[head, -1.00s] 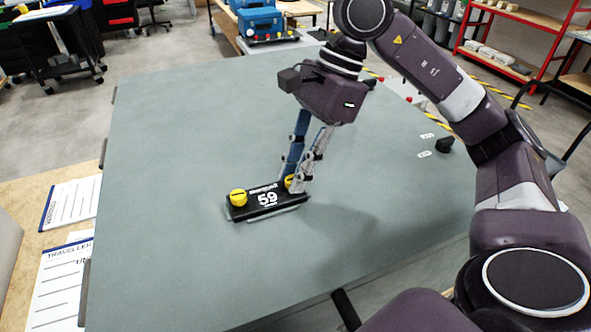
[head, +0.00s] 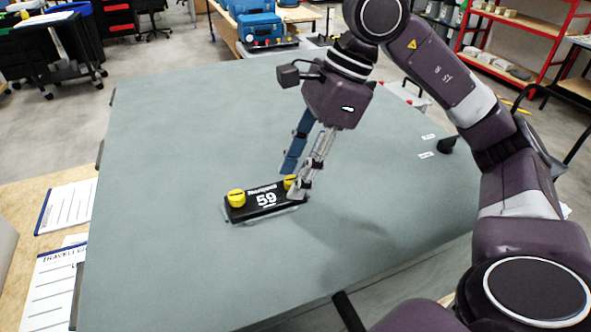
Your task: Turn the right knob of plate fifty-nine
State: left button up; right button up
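Plate fifty-nine (head: 265,201) is a black plate with a white "59", lying on the grey-green table. Its left yellow knob (head: 236,198) is clear, with a dark slot across its top. Its right yellow knob (head: 289,182) is partly hidden by my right gripper (head: 291,184). The gripper reaches down from above, tilted. Its blue finger is behind and above the right knob, and its grey finger stands at the knob's right side. The fingers are spread apart; I cannot tell whether either touches the knob. My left gripper is out of view.
The grey-green table (head: 190,130) is mostly bare around the plate. Two small white labels and a dark knob-like piece (head: 447,145) lie near its right edge. Printed sheets (head: 68,205) lie at the left. Blue boxes (head: 262,28) stand on a bench behind.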

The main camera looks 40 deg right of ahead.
jog(key=v, duration=1.2)
dwell(0.8)
